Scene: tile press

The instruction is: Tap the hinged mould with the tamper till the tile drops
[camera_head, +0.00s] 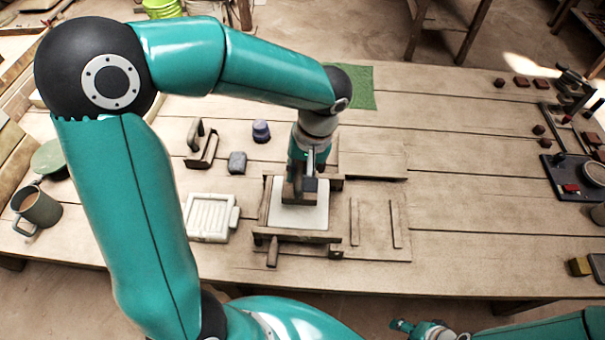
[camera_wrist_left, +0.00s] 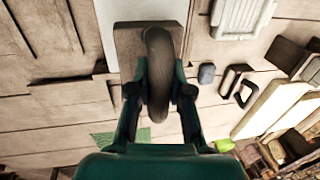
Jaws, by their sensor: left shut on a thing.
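My left gripper (camera_head: 304,172) is shut on the dark curved handle (camera_wrist_left: 160,75) of the tamper, whose brown block (camera_head: 298,193) is at the white slab in the mould. I cannot tell whether the block touches the slab. The gripper and block hide the slab's back part. My right gripper (camera_head: 425,329) is low at the bottom edge, small and partly cut off.
A white ridged tray (camera_head: 210,217) lies left of the mould. A mug (camera_head: 38,206) is far left. The table right of the mould (camera_head: 470,210) is clear.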

